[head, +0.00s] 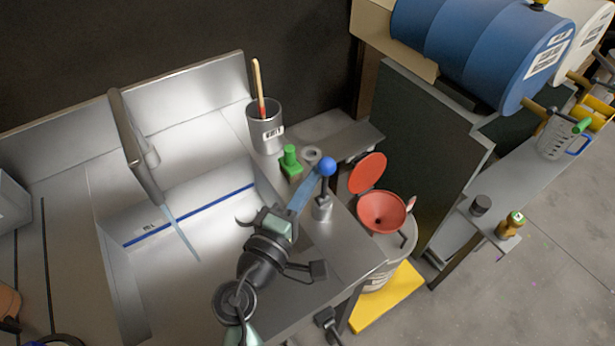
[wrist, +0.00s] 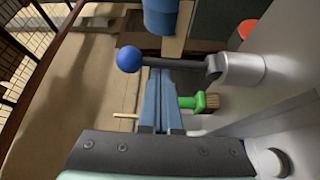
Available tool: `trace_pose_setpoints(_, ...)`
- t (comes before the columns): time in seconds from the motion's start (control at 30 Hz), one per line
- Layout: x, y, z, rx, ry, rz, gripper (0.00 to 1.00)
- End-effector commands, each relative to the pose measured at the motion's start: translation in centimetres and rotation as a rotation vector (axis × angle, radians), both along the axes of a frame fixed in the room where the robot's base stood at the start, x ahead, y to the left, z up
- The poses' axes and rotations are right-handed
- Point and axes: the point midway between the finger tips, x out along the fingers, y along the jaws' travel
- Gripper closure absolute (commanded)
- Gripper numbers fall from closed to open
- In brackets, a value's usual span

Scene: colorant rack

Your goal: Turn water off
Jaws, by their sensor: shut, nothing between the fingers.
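The metal faucet (head: 135,150) arches over the sink (head: 140,290), and a stream of water (head: 180,232) runs from its spout. A lever with a blue ball knob (head: 327,167) stands on a metal base (head: 322,208) at the sink's right side. In the wrist view the blue knob (wrist: 129,60) is left of the fingertips, and the dark lever rod (wrist: 180,63) crosses at the tips. My gripper (head: 313,178) is shut and empty, with its blue fingers (wrist: 160,100) close to the rod below the knob. I cannot tell whether they touch.
A green brush (head: 290,160) and a metal can (head: 266,127) with a wooden-handled tool stand behind the lever. A red funnel (head: 382,212) with an open lid sits to the right. A blue drum (head: 480,45) lies at the upper right.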

Motion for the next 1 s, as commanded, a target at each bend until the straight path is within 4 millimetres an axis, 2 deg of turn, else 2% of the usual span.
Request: trace_pose_setpoints(1.0, 0.01, 0.03, -0.24, 0.073, -0.103, 0.0, 1.0)
